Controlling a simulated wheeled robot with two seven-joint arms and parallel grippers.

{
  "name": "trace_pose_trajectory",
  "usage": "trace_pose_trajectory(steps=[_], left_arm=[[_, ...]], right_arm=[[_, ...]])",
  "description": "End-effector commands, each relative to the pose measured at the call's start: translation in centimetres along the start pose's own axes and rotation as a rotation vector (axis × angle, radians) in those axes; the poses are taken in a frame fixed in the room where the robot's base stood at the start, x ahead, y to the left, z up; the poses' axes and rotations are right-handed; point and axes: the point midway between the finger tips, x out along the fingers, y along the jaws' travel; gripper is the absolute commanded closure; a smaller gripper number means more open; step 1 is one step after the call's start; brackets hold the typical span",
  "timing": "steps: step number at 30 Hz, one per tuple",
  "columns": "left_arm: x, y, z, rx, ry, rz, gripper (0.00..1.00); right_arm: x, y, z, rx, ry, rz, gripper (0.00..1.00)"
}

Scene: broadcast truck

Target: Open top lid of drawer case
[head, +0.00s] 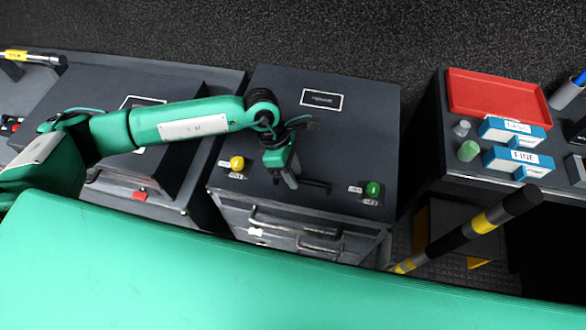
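The drawer case (350,120) stands in the middle of the head view, dark grey, with a white-framed label on its top lid. The lid lies flat and looks closed. A dark bar handle (316,186) shows near the lid's front edge, partly hidden by my gripper. My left gripper (290,180) points down over the front part of the lid, right at the left end of this handle. I cannot tell whether its fingers touch or hold the handle. My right gripper is not in view.
A yellow knob (237,163) and a green knob (373,189) sit at the lid's front corners. Drawer handles (295,224) are on the front face. At right, a table holds a red tray (497,95) and blue-white boxes (517,162). A striped yellow-black bar (470,229) slants at front right.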

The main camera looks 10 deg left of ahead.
Motion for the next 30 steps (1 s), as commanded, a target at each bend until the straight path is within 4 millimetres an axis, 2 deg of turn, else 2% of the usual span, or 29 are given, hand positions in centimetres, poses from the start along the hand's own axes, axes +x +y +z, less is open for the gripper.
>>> trace_pose_trajectory(steps=[5,10,20,26,30], left_arm=[[0.0,0.0,0.0,0.0,0.0,0.0,0.66],[0.0,0.0,0.0,0.0,0.0,0.0,0.99],[-0.7,0.0,0.3,-0.004,0.0,-0.01,1.0],[-3.9,0.3,1.7,-0.029,-0.002,-0.071,1.0],[-7.8,0.9,3.3,-0.063,-0.003,-0.153,1.0]], right_arm=[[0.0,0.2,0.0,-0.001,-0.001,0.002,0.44],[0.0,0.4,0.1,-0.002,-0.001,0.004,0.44],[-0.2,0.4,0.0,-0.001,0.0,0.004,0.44],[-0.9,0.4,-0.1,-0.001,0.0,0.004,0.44],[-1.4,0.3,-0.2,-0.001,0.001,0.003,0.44]])
